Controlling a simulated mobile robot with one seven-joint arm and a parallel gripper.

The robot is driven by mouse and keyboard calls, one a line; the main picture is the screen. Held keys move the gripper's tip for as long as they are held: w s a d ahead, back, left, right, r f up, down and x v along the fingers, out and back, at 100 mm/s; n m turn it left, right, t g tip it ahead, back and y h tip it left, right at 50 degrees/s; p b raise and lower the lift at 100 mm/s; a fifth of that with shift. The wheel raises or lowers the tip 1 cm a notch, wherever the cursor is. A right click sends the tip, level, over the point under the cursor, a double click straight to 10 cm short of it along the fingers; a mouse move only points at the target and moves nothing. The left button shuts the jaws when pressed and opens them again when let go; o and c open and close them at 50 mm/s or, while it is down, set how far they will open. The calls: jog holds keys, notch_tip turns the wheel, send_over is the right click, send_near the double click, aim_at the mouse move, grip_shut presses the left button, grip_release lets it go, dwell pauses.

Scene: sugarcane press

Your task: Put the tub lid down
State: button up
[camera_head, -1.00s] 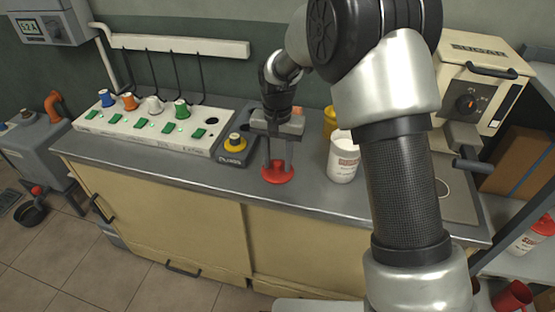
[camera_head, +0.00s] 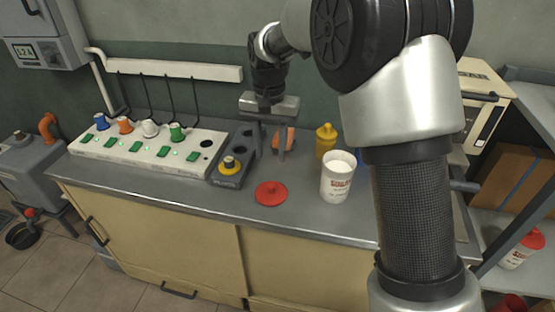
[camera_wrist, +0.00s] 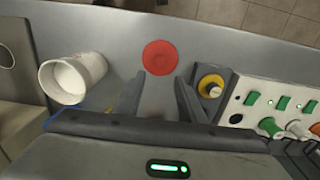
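The red tub lid (camera_head: 271,193) lies flat on the grey counter (camera_head: 220,198), near its front edge. My gripper (camera_head: 270,140) is above the counter behind the lid, apart from it, with its fingers spread and nothing between them. The wrist view shows the lid (camera_wrist: 160,57) beyond the two open fingertips (camera_wrist: 158,88). The white tub (camera_head: 337,177) stands open to the right of the lid, with white contents; the wrist view shows it at left (camera_wrist: 72,78).
A dark holder with a yellow-ringed knob (camera_head: 230,165) stands left of the lid. A white panel with coloured plugs and green switches (camera_head: 150,150) is further left. A yellow bottle (camera_head: 326,140) and an orange item (camera_head: 284,138) stand behind. Counter around the lid is clear.

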jog(key=s+d+r+n+t, duration=0.1)
jog(key=s+d+r+t, duration=0.2)
jog(key=s+d+r, duration=0.85)
jog(key=s+d+t, duration=0.1)
jog(key=s+d, duration=0.2)
jog(key=s, duration=0.4)
jog(key=s+d+n+t, duration=0.1)
jog(key=s+d, duration=0.2)
jog(key=s, duration=0.4)
jog(key=shift+s+d+r+t, duration=0.15)
jog(key=shift+d+r+t, duration=0.1)
jog(key=shift+r+t, duration=0.1)
